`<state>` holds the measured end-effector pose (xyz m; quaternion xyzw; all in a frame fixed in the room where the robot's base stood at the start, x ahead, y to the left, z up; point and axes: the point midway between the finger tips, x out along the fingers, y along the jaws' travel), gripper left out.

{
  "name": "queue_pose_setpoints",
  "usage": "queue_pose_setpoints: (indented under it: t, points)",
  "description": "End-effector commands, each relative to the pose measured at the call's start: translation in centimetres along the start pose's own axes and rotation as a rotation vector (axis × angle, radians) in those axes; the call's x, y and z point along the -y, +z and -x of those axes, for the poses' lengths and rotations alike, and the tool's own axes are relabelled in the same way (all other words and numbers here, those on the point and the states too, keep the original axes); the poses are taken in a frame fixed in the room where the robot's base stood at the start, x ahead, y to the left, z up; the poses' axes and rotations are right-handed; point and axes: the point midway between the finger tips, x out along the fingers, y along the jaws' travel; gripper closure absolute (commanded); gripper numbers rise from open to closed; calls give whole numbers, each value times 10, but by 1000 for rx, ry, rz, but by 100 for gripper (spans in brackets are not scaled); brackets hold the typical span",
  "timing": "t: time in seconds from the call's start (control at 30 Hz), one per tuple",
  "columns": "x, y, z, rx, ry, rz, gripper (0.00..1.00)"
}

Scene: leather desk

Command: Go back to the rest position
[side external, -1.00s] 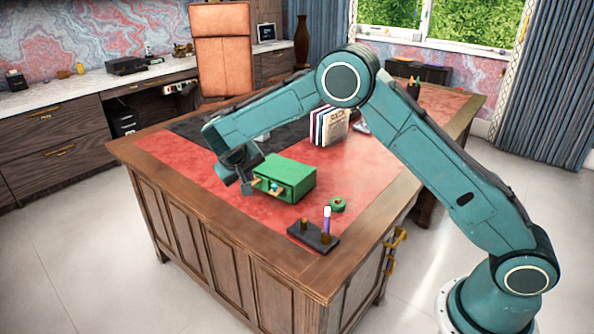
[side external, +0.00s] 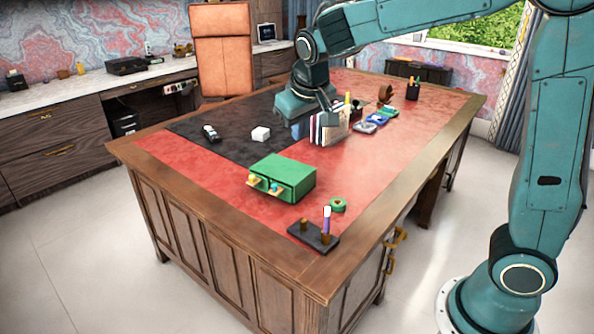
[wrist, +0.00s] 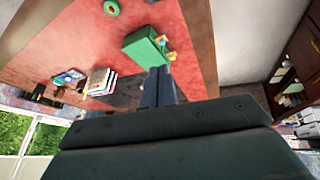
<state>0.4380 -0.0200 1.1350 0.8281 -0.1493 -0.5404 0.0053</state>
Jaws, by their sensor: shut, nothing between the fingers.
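The box also shows in the wrist view (wrist: 143,48).
A green tape roll (side external: 338,205), a dark pen stand (side external: 313,236) and a pen cup (side external: 413,90) stand on the desk.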

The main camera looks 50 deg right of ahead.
Motion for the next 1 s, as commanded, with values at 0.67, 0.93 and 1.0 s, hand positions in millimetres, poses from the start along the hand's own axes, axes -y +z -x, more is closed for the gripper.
queue_pose_setpoints:
  t: [0.67,0.93,1.0]
  points:
    - [-41,125,90,-40,-169,66,100]
    - [-46,184,105,-60,-223,106,100]
    - [-46,197,107,-66,-235,116,100]
